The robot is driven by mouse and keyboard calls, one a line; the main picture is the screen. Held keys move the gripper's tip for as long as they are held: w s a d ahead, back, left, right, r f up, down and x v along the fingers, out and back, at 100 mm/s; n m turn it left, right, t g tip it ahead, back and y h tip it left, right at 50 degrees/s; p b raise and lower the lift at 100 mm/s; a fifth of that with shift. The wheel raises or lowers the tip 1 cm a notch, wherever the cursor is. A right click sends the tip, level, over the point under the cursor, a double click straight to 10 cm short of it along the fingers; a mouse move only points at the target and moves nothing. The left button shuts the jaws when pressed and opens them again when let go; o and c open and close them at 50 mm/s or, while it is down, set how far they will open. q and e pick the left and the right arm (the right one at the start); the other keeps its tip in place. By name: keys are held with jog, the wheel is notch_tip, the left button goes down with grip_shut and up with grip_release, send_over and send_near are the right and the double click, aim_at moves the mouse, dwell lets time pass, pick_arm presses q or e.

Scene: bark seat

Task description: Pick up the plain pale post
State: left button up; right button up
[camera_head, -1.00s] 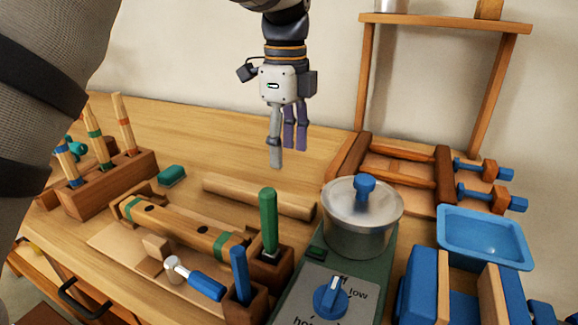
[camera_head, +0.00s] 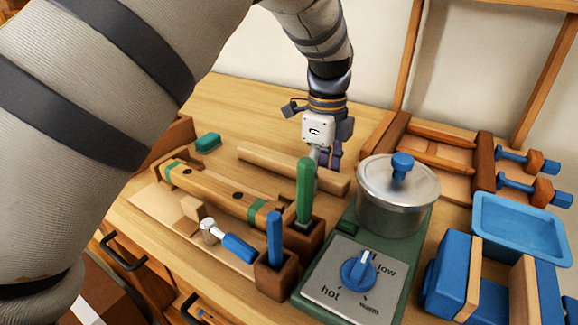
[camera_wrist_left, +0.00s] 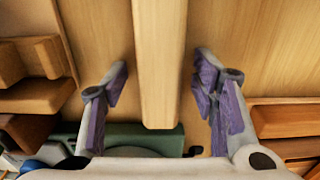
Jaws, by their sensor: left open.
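The plain pale post (camera_head: 270,163) lies flat on the wooden table behind the green-banded beam. In the left wrist view the post (camera_wrist_left: 159,60) runs from the top edge down between the two fingers. My left gripper (camera_head: 322,163) is over the post's right part in the head view, partly hidden by the green handle. In the left wrist view the left gripper (camera_wrist_left: 160,85) is open, with a purple-padded finger on each side of the post and a visible gap on both sides. My right gripper is not in view.
A steel pot (camera_head: 392,205) with a blue knob sits on the green stove (camera_head: 345,270) to the right. A green handle (camera_head: 304,190) and a blue handle (camera_head: 274,240) stand upright in front. A banded beam (camera_head: 215,190), hammer (camera_head: 228,240) and blue tray (camera_head: 520,228) are nearby.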

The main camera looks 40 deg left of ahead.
pick_arm(q)
grip_shut()
jog(key=shift+r, duration=0.1)
